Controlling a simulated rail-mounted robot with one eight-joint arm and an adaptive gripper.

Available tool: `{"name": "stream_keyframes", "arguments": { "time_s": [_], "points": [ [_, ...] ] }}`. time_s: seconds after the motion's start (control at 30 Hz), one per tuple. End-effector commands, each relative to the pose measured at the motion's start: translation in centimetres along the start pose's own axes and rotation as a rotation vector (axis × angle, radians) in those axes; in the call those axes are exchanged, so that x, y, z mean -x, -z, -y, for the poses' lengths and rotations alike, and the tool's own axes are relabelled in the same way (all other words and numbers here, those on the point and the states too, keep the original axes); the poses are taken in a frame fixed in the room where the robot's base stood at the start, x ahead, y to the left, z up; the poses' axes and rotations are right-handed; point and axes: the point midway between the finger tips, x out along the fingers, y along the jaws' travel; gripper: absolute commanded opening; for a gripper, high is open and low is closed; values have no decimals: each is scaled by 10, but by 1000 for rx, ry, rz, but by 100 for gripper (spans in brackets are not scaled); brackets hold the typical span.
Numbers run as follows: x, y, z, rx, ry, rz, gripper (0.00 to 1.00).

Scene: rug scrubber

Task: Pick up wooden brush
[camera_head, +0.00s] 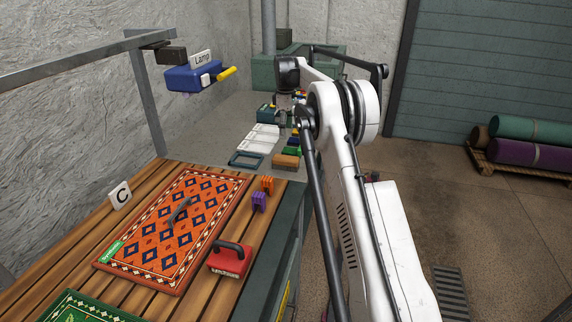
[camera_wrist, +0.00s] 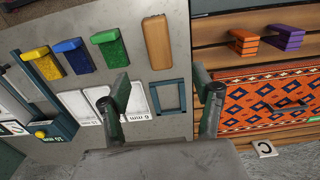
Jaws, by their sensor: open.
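The wooden brush (camera_wrist: 157,42) is a plain tan-brown block lying on the grey bench top, in the upper middle of the wrist view. In the head view it (camera_head: 286,161) lies near the bench's right edge. My gripper (camera_wrist: 161,84) is open and empty, its two dark fingers spread wide at the bottom of the wrist view. The brush appears above the gap between the fingertips, apart from them. In the head view my gripper (camera_head: 283,104) is over the far part of the bench, partly hidden by my arm.
Green (camera_wrist: 108,47), blue (camera_wrist: 73,55) and yellow (camera_wrist: 41,62) brushes lie left of the wooden one. An empty dark frame (camera_wrist: 153,98) and white trays (camera_head: 262,138) are close by. An orange patterned rug (camera_head: 213,192) and a red scrubber (camera_head: 229,260) occupy the slatted table.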

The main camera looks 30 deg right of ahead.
Motion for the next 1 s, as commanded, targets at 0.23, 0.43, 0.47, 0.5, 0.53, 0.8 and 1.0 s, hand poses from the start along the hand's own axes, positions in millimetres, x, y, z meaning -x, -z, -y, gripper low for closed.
{"name": "stream_keyframes", "arguments": {
  "time_s": [0.23, 0.43, 0.47, 0.5, 0.53, 0.8, 1.0],
  "points": [
    [-26, 0, -3, 7, 5, 2, 62],
    [-63, 0, -2, 6, 4, 2, 62],
    [-67, 0, -2, 6, 4, 2, 62],
    [-73, 0, -2, 6, 4, 2, 62],
    [-77, 0, -2, 6, 4, 2, 62],
    [-92, 0, -2, 6, 4, 2, 62],
    [-112, 2, -4, 6, 4, 2, 62]
  ]
}}
